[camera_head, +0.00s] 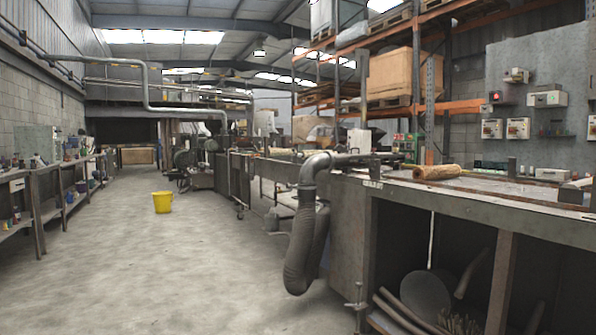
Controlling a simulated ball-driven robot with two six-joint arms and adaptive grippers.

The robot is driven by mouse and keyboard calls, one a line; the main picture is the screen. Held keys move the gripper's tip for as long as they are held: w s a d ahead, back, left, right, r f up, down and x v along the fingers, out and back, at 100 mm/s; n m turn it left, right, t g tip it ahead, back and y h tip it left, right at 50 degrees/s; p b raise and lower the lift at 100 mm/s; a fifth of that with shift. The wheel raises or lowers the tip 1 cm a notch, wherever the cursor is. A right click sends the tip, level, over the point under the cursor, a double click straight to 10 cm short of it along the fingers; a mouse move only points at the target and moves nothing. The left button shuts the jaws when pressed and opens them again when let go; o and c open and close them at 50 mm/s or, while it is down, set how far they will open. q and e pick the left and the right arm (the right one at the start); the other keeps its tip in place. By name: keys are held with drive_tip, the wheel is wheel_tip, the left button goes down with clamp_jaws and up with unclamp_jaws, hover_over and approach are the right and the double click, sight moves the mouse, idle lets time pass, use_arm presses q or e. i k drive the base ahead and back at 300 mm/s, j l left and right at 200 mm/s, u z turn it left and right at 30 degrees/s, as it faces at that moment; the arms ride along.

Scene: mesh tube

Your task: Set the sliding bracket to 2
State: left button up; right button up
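Neither of my grippers shows in the head view. I cannot make out with certainty a sliding bracket or a scale with a 2 on it. A long dark metal workbench (475,197) runs along the right side. Small upright dark pieces stand on its top, one near the right (512,167) and one near the middle (375,168); they are too small to tell what they are. A small white label (373,183) is on the bench edge, its text too small to read surely.
A brown roll (437,172) lies on the bench. A yellow bucket (162,202) stands on the open concrete floor (150,270). Shelving benches (50,205) line the left wall. Control boxes (518,128) hang on the right.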

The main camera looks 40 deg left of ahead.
sight(374, 169)
drive_tip(key=u, duration=0.85)
drive_tip(key=i+j+z, duration=0.1)
drive_tip(key=i+z, duration=0.15)
drive_tip(key=z, duration=0.2)
drive_tip(key=i+j+z, duration=0.15)
drive_tip(key=z, duration=0.35)
drive_tip(key=i+j, duration=0.05)
drive_tip(key=i, duration=0.05)
